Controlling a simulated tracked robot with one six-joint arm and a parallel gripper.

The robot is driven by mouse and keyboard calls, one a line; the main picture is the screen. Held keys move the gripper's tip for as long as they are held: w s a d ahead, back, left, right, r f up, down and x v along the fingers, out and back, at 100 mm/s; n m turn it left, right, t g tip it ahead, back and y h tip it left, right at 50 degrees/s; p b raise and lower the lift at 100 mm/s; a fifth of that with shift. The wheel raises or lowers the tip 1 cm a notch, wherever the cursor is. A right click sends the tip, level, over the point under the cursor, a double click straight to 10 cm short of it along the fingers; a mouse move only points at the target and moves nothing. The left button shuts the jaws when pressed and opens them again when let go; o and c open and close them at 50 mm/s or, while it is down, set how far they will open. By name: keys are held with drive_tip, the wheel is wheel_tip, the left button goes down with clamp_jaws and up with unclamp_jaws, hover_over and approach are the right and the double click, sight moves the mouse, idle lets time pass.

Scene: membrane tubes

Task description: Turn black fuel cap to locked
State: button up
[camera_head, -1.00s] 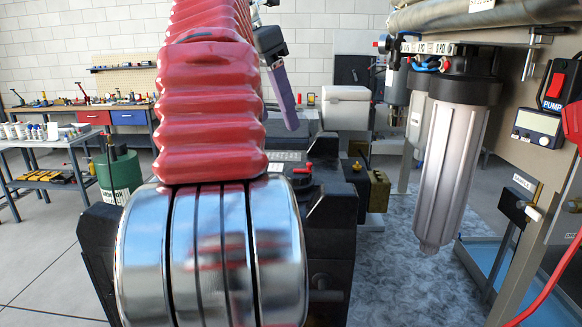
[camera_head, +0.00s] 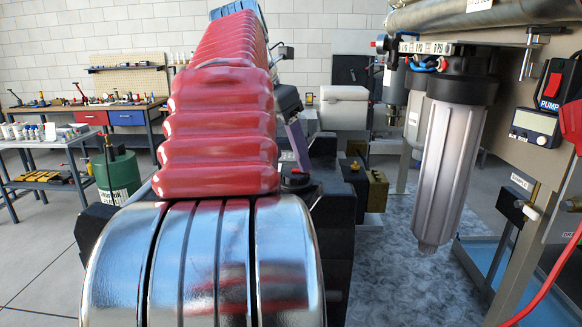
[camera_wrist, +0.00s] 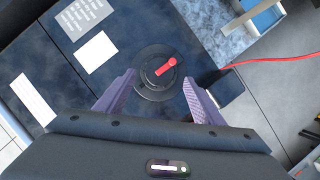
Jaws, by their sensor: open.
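The black fuel cap (camera_wrist: 150,82) is a round disc with a red lever (camera_wrist: 165,66) on top, set in a dark surface in the wrist view. The lever points up and to the right there. In the head view the cap (camera_head: 294,181) is small and partly hidden behind my arm. My gripper (camera_wrist: 158,76) is open. In the wrist view its two purple fingers appear on either side of the cap, with gaps between them and the disc. In the head view one purple finger (camera_head: 297,140) shows above the cap.
White labels (camera_wrist: 96,53) lie on the dark surface beside the cap. A red hose (camera_wrist: 270,62) runs off to the right in the wrist view. A clear filter housing (camera_head: 450,165) hangs from a panel on the right in the head view. A green drum (camera_head: 118,175) stands at left.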

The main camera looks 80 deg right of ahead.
sight(294, 172)
drive_tip(key=shift+x, duration=1.9)
drive_tip(key=shift+c, duration=0.2)
drive_tip(key=c, duration=0.9)
drive_tip(key=shift+w+a, duration=0.1)
drive_tip(key=shift+a, duration=0.2)
drive_tip(key=shift+c, duration=0.4)
drive_tip(key=shift+d, duration=0.1)
